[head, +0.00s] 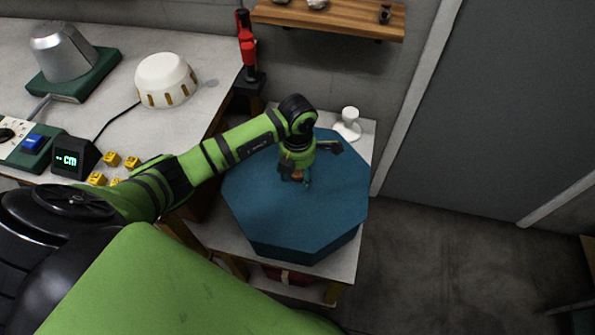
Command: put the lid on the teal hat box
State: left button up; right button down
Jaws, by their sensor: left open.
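The teal hat box (262,212) is a large octagon on a small pale table, right of the workbench. Its top is a flat, closed teal face with a short side wall below. I cannot tell a separate lid from the box in this view. My left gripper (297,179) points down over the upper middle of the teal top. It is open, with small fingers close above or at the surface; contact cannot be told. The arm hides part of the top's far left edge. My right gripper is not in view.
The small table's pale top (219,238) shows around the box. A white knobbed object (348,124) stands behind it. The workbench at left carries a white domed hat form (164,80), a grey cone press (62,52) and several yellow blocks. A wooden shelf (335,18) hangs above.

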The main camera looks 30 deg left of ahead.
pick_arm(q)
notch_tip(320, 180, up, 12)
dwell(0.4)
